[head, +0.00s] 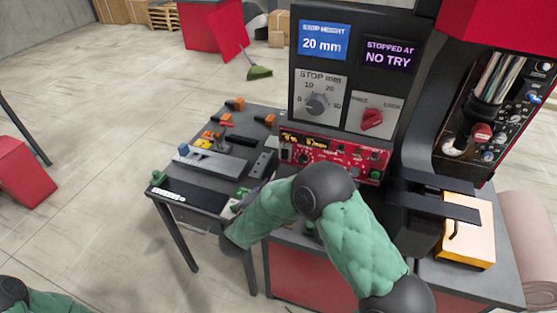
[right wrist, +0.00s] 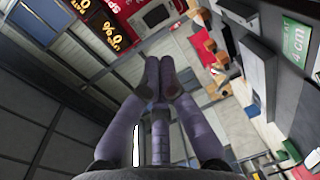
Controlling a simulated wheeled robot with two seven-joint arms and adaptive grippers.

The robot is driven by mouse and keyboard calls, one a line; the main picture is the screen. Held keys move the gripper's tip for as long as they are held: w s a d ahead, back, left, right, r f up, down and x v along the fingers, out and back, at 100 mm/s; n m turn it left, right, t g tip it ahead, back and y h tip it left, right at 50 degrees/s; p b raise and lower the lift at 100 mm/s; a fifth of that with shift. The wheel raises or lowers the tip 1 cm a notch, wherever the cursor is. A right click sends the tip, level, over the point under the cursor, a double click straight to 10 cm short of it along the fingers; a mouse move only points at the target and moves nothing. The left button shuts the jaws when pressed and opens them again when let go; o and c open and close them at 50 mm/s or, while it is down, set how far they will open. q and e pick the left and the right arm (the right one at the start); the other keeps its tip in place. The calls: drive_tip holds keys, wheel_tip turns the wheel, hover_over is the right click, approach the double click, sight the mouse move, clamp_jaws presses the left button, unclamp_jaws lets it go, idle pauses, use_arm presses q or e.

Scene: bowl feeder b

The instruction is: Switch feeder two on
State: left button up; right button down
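The red control panel (head: 335,157) with small displays, knobs and buttons stands at the back of the bench in the head view. Which feeder it serves is not readable. In the right wrist view, two yellow-digit displays (right wrist: 112,36) and a pale-framed rectangular part (right wrist: 155,15) on red show at the top. My right gripper (right wrist: 160,65) has its fingertips together, with nothing visible between them, and points towards the area below the panel. In the head view my green-sleeved right arm hides most of that hand. Only part of my left arm shows at the lower left; its gripper is out of view.
Above the panel are a stop dial (head: 319,105), a red selector (head: 372,119) and a screen reading "NO TRY" (head: 388,55). A dark side table (head: 185,200) holds blocks and tools. A yellow box (head: 468,235) stands at the right. Floor at the left is largely clear.

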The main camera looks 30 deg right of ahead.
sight(284, 157)
drive_tip(key=shift+d, duration=0.1)
drive_tip(key=b+x, duration=0.4)
drive_tip(key=x, duration=0.9)
drive_tip(key=shift+f, duration=0.15)
drive_tip(key=shift+w+d+b, duration=0.3)
drive_tip(key=shift+w, duration=0.1)
